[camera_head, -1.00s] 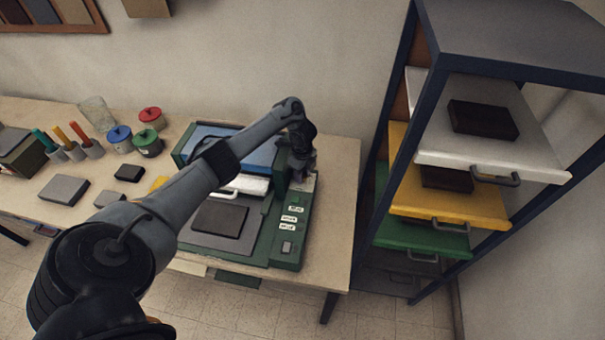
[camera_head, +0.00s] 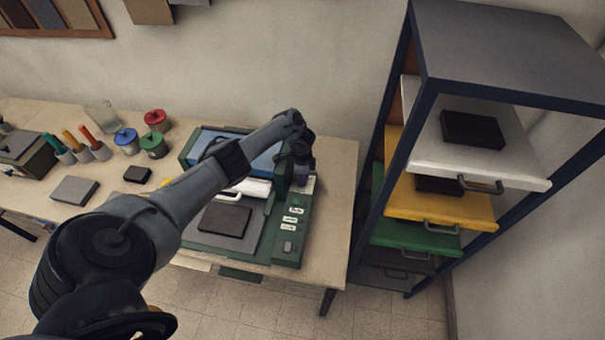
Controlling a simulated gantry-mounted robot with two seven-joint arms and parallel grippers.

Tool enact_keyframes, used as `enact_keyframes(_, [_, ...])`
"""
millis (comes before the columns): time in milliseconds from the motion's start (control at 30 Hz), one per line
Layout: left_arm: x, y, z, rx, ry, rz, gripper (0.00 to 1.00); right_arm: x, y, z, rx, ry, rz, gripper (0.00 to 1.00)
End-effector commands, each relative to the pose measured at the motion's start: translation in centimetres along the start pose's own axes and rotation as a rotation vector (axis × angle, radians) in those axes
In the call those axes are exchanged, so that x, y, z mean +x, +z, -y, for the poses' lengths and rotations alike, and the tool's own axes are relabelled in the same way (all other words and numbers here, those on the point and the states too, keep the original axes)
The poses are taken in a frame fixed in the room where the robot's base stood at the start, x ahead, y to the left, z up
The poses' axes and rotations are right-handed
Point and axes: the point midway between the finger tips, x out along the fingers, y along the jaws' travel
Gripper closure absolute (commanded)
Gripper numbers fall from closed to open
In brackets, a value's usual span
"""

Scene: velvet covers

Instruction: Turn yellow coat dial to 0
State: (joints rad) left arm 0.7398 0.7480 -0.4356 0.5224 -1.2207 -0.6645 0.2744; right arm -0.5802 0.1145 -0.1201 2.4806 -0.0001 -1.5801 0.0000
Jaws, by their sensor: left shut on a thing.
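A green machine (camera_head: 262,250) stands on the table with a control panel along its right side. My left gripper (camera_head: 301,182) points down onto the back part of that panel. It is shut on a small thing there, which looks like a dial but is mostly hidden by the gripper. I cannot read any dial's setting or see its colour. White labels (camera_head: 290,221) and a grey button (camera_head: 287,246) show nearer the front of the panel. My right gripper is not in view.
A dark block (camera_head: 224,217) lies on the machine's grey plate. Red (camera_head: 156,119), blue (camera_head: 127,140) and green (camera_head: 153,145) pots stand to the left. A dark-framed rack (camera_head: 430,110) with white, yellow and green trays stands close on the right.

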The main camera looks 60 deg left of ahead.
Motion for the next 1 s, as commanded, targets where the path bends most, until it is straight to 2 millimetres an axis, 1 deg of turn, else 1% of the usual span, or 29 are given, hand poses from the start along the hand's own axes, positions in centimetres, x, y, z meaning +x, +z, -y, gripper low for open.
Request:
enact_keyframes(33, [-0.22, -0.05, -0.07, -0.021, 0.002, 0.0, 0.97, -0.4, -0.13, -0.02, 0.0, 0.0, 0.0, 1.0])
enact_keyframes(300, [-0.09, -0.04, -0.04, -0.092, 0.001, 0.0, 0.97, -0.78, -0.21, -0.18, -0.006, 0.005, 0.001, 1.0])
enact_keyframes(733, [-0.05, -0.05, -0.01, -0.1, 0.001, -0.001, 0.97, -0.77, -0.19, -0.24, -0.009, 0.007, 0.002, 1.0])
enact_keyframes(767, [-0.05, -0.05, -0.01, -0.1, 0.001, -0.001, 0.62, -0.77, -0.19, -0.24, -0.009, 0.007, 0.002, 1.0])
enact_keyframes(900, [-0.04, -0.05, -0.01, -0.1, 0.001, -0.001, 0.41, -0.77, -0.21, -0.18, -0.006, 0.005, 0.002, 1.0])
enact_keyframes(1000, [-0.03, -0.04, -0.01, -0.1, 0.0, -0.001, 0.41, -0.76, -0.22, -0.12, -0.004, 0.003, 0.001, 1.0])
